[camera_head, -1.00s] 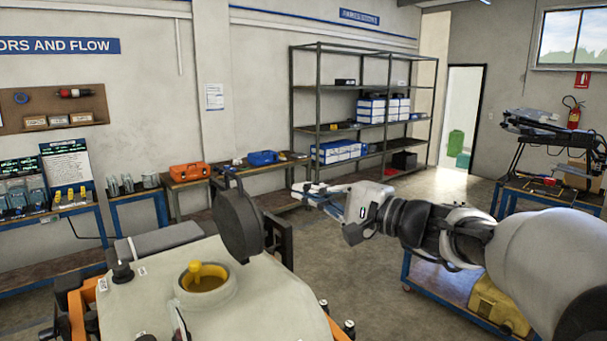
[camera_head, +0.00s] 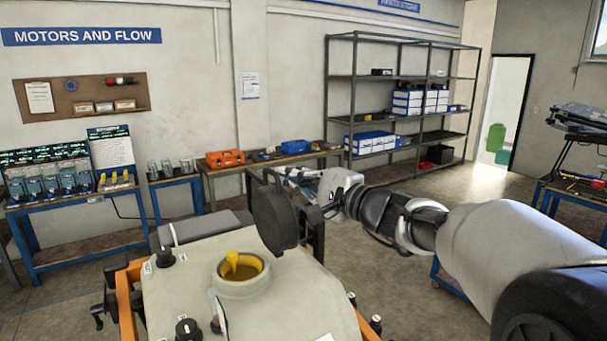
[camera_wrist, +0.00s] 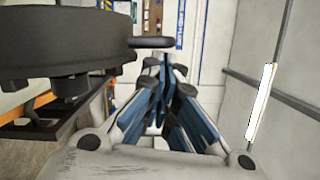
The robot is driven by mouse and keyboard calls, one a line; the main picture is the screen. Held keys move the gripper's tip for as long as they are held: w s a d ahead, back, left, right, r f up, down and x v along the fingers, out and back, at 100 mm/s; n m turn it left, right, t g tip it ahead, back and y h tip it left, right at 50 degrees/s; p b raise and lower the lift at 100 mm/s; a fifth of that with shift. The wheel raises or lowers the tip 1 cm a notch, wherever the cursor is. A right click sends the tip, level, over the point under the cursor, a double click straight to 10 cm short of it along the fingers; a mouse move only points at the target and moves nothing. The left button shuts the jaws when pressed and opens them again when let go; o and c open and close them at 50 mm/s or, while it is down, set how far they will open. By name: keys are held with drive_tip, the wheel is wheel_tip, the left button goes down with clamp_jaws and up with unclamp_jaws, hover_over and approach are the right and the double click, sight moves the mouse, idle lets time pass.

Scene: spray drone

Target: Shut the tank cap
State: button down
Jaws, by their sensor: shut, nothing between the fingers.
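The tank (camera_head: 290,310) is a pale body at the bottom middle of the head view. Its round filler neck (camera_head: 258,288) is uncovered and shows a yellow inside. The tank cap (camera_head: 273,216) is a dark disc standing upright, open, at the right of the neck. It also shows large at the upper left of the wrist view (camera_wrist: 62,45). My gripper (camera_head: 284,176) is shut and empty, just beyond and right of the cap. In the wrist view its blue-sided fingers (camera_wrist: 165,65) come together right of the cap, with no clear contact. Part of the fingers is hard to make out in the head view.
Orange frame bars (camera_head: 127,305) and dark knobs (camera_head: 188,330) surround the tank. A workbench with an orange case (camera_head: 225,158) and a blue case (camera_head: 296,146) stands behind. A metal shelf (camera_head: 400,75) is at the back. The floor beyond the tank is open.

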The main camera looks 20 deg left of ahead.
drive_tip(key=shift+w, duration=0.1)
idle(0.3)
drive_tip(key=shift+s+a+n+b, duration=0.75)
drive_tip(key=shift+s+b, duration=0.2)
drive_tip(key=shift+b, duration=0.55)
drive_tip(key=s+a+f+n+h+b, duration=0.3)
drive_tip(key=s+a+f+n+b, duration=0.5)
drive_tip(key=s+a+b, duration=0.3)
drive_tip(key=shift+s+n+b, duration=0.55)
drive_tip(key=shift+s+b, duration=0.35)
drive_tip(key=shift+b, duration=1.4)
